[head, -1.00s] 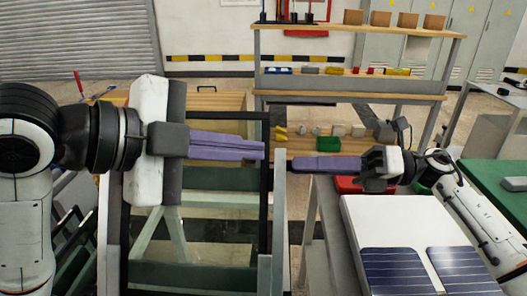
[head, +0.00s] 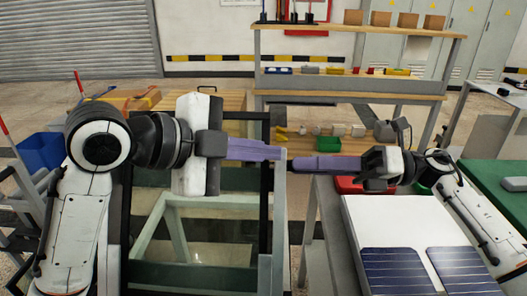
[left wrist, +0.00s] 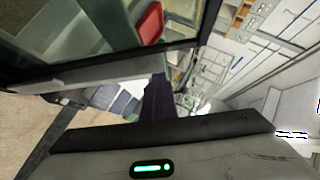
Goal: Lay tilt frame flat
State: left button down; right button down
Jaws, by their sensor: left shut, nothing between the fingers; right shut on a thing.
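The tilt frame appears as a dark-edged frame with a glass-like pane (head: 265,208), left of centre in the head view; its exact tilt is hard to tell. A dark edge and pane (left wrist: 100,62) also cross the upper left of the left wrist view. My left gripper (head: 280,153) has its purple fingers shut and empty, reaching across the frame's right side. My right gripper (head: 292,164) reaches in from the right, its purple fingers shut at the frame's right edge; the gripped part is mostly hidden. The two grippers' tips are close together.
A white table with solar cells (head: 392,270) stands at the lower right, with a red bin (head: 349,185) behind it. A shelf bench (head: 350,95) with small bins is at the back. A blue bin (head: 42,152) stands at the far left.

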pick_arm(q)
jog(key=shift+w+a+f, duration=0.2)
jog(key=shift+w+f, duration=0.25)
jog(key=shift+w, duration=0.35)
pick_arm(e)
jog(key=shift+s+a+r, duration=0.1)
jog(key=shift+s+a, duration=0.05)
jog(key=shift+a, duration=0.05)
jog(key=c, duration=2)
grip_release()
pick_arm(q)
jog(key=shift+d, duration=0.2)
pick_arm(e)
jog(key=o, duration=0.4)
jog(key=shift+d+r, duration=0.1)
jog(key=shift+d, duration=0.05)
jog(key=shift+c, duration=0.2)
pick_arm(q)
jog(key=shift+s, duration=0.1)
